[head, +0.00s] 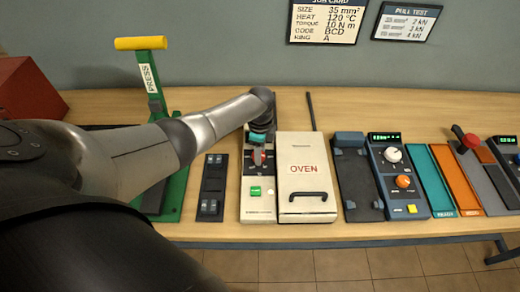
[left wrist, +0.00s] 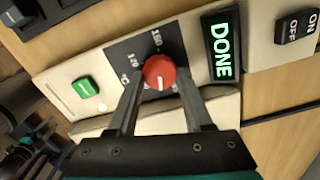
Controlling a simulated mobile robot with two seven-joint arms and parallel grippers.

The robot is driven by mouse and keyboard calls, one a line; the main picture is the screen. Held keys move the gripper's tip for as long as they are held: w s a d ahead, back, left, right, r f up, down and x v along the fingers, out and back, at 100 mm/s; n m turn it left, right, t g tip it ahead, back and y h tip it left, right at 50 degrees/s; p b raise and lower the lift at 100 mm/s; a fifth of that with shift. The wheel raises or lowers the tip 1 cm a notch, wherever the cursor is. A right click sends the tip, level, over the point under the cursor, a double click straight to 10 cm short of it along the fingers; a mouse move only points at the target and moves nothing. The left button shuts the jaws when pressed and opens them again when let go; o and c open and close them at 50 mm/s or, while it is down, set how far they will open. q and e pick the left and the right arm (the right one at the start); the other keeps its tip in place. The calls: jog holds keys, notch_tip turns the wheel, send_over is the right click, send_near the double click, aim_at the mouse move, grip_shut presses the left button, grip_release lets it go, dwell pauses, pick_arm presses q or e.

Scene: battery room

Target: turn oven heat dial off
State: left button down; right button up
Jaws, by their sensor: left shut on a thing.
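The red heat dial (left wrist: 159,71) sits on the dark marked plate of the oven's control panel (head: 257,206), left of the white oven box (head: 303,170). My left gripper (left wrist: 160,80) is shut on the dial, one finger on each side of it. In the head view the dial (head: 257,157) shows just below my left gripper (head: 259,143). The dial's pointer and some of its markings are too small or covered to read. A display (left wrist: 221,45) beside the dial reads DONE in green. My right gripper is not in view.
A green button (left wrist: 85,87) is on the same panel, and an ON/OFF switch (left wrist: 297,27) is past the display. A press with a yellow handle (head: 140,43) stands to the left. A blue device with knobs (head: 396,180) stands right of the oven.

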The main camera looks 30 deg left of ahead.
pick_arm(q)
jog(key=n, duration=0.3)
jog(key=n+p, duration=0.1)
jog(key=n, duration=0.1)
jog(key=shift+w+a+n, duration=0.1)
jog(key=shift+a+n, duration=0.1)
jog(key=shift+n, duration=0.2)
dwell(0.4)
jog(key=shift+c, duration=1.5)
grip_release()
jog(key=shift+d, duration=0.1)
jog(key=shift+r+p, duration=0.5)
jog(key=shift+r, duration=0.05)
notch_tip(320, 180, up, 14)
jog(key=p, duration=0.3)
